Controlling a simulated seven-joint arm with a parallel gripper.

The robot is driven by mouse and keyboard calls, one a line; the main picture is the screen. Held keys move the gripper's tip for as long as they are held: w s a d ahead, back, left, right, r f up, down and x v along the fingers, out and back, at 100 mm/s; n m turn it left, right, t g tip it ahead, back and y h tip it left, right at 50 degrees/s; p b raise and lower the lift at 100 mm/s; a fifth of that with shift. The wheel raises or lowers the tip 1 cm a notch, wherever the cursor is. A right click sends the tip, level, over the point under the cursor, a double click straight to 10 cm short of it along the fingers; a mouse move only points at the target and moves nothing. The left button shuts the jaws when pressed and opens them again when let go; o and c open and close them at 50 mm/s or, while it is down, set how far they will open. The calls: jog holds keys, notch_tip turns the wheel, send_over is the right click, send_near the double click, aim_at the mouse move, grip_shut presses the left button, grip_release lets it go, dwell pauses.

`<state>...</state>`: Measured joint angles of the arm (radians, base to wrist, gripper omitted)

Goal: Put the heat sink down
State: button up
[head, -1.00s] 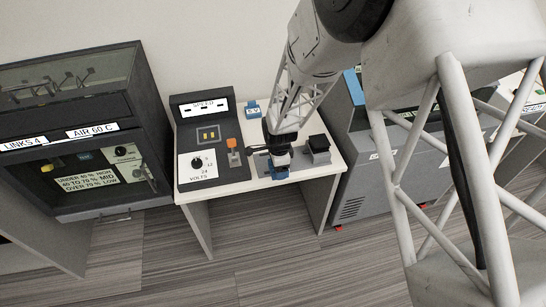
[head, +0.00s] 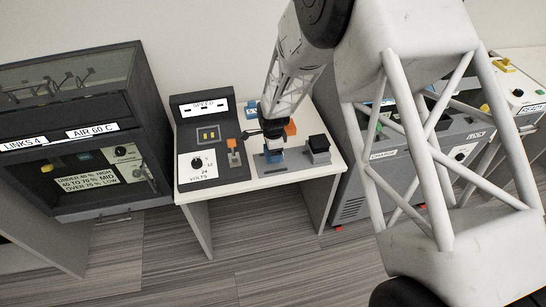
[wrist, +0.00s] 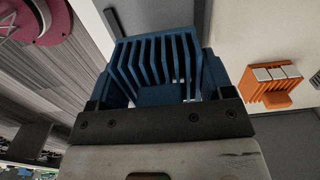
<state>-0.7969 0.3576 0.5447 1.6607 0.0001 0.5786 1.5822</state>
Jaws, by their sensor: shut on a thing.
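The blue finned heat sink (wrist: 152,55) is between the fingers of my gripper (wrist: 160,84) in the wrist view, fins facing the camera. My gripper (head: 273,146) is shut on it. In the head view the blue heat sink (head: 274,157) shows below the gripper, over the small white table (head: 297,186). A dark grey plate (head: 272,170) lies on the table just in front of and below it. I cannot tell whether the heat sink touches anything beneath.
An orange finned block (head: 291,128) stands behind my gripper; it also shows in the wrist view (wrist: 268,86). A black block (head: 318,146) stands to the right. A control panel with a dial (head: 206,162) and an orange-topped lever (head: 232,144) is to the left.

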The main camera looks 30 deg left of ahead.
jog(key=shift+f, duration=0.15)
jog(key=shift+f, duration=1.65)
jog(key=shift+f, duration=0.1)
jog(key=o, duration=1.1)
notch_tip(320, 180, up, 12)
jog(key=shift+r, duration=0.15)
